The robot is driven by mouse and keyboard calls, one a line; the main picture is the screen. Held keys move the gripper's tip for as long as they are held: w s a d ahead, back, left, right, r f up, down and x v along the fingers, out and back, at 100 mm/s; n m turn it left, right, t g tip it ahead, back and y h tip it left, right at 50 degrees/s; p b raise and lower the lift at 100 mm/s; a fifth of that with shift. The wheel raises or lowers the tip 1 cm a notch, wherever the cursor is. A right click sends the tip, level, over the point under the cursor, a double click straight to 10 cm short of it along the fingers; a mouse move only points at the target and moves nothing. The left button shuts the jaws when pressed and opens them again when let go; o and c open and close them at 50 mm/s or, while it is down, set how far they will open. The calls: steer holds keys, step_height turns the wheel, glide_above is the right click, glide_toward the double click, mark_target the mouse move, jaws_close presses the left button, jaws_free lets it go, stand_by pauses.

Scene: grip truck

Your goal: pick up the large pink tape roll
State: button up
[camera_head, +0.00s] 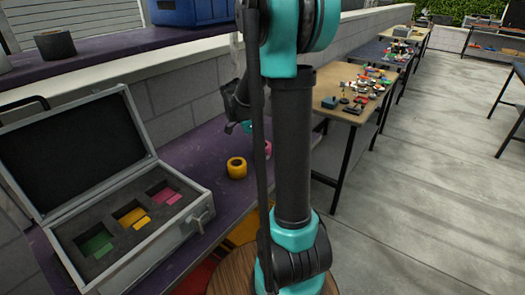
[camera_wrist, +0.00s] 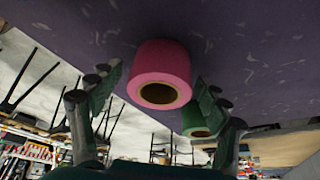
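The large pink tape roll (camera_wrist: 162,62) rests on the purple tabletop in the wrist view, its open core facing the camera. It appears between the two fingers of my gripper (camera_wrist: 156,98), which is open and spread on either side of it. I cannot tell whether either finger touches it. In the head view my gripper (camera_head: 240,118) is low over the purple table, partly hidden by my arm. Only a small piece of the pink roll (camera_head: 268,147) shows there beside my arm.
A green tape roll (camera_wrist: 198,120) is beside the right finger. A yellow roll (camera_head: 236,168) stands nearby on the purple table (camera_head: 208,160). An open case (camera_head: 150,240) with coloured foam slots is at left. A wooden table (camera_head: 335,85) with small items stands beyond.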

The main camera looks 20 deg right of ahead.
steer(key=c, duration=1.2)
steer(key=shift+r, duration=5.05)
